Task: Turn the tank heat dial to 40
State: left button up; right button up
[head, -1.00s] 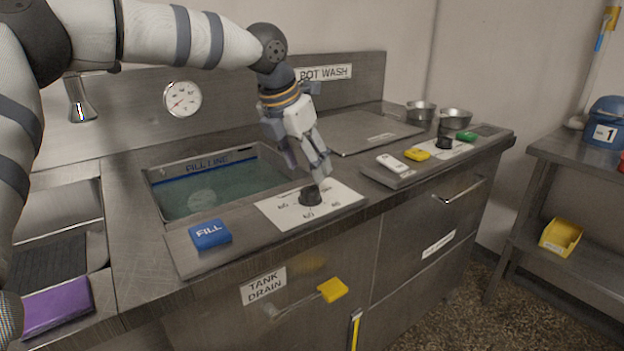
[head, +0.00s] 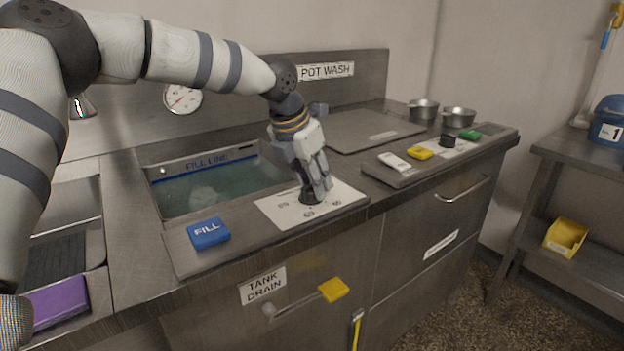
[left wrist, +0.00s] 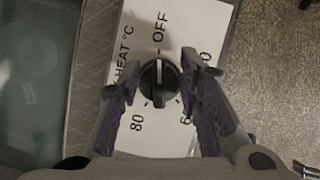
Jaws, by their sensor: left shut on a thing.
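The tank heat dial (head: 307,198) is a black knob on a white panel (head: 278,212) at the counter's front edge. It also shows in the left wrist view (left wrist: 160,78), its white line pointing toward the OFF mark. Marks 80 and 60 lie below it; a partly cut-off number ending in 0 is at the right. My left gripper (head: 316,190) reaches down over the dial, and in the left wrist view its fingers (left wrist: 160,82) stand on either side of it. It is shut on the dial. The fingers hide part of the dial in the head view. My right gripper is not in view.
The water-filled tank (head: 215,185) is behind. A yellow drain handle (head: 333,290) sticks out below.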

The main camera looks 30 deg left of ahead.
pick_arm(q)
jog(key=shift+f, duration=0.1)
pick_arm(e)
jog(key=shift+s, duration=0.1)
pick_arm(q)
jog(key=m+h, duration=0.1)
jog(key=m, duration=0.2)
jog(key=shift+f+g+b, duration=0.15)
jog(key=shift+g+b, duration=0.15)
jog(key=shift+b, duration=0.1)
jog(key=m+h+b, duration=0.1)
jog(key=m, duration=0.2)
jog(key=shift+m+g, duration=0.4)
jog(key=m+g+h+b, duration=0.1)
jog(key=m, duration=0.3)
jog(key=shift+s+d, duration=0.1)
jog(key=shift+m+g+h+b, duration=0.3)
jog(key=shift+m+g+b, duration=0.25)
jog(key=shift+m, duration=0.75)
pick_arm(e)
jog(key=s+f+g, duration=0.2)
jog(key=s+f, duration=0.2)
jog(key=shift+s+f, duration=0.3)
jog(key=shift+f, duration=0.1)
pick_arm(q)
jog(key=shift+m, duration=0.3)
jog(key=o, duration=1.2)
jog(key=shift+r, duration=0.2)
